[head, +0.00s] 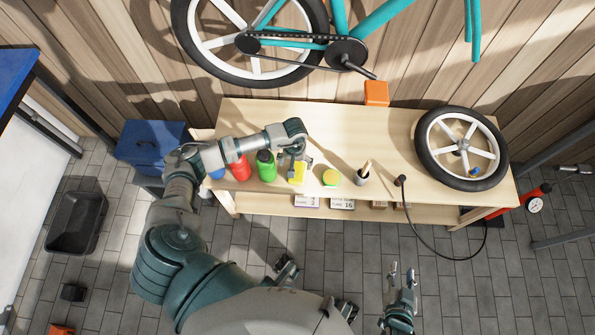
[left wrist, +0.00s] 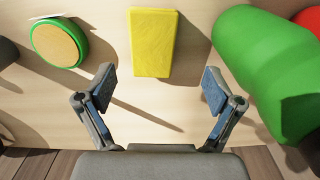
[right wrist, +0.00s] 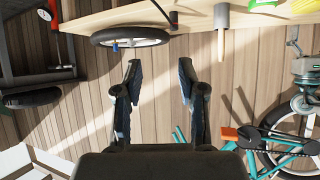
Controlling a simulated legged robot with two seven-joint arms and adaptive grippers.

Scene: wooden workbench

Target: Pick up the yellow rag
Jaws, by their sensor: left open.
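The yellow rag (head: 298,173) lies on the workbench top near its front edge, between the green bottle (head: 266,166) and a yellow-topped round tin (head: 331,177). In the left wrist view the rag (left wrist: 153,42) is a flat yellow rectangle ahead of my left gripper (left wrist: 158,90). That gripper is open and empty, its fingers apart on either side of the rag's line, not touching it. In the head view my left gripper (head: 293,160) is over the bench at the rag, partly covering it. My right gripper (right wrist: 158,85) is open and empty, away from the bench in front.
A red bottle (head: 240,168) stands left of the green one. A cup with a brush (head: 362,176), a black hose and a loose wheel (head: 462,148) are to the right. An orange box (head: 376,93) is at the back. The bench's back middle is clear.

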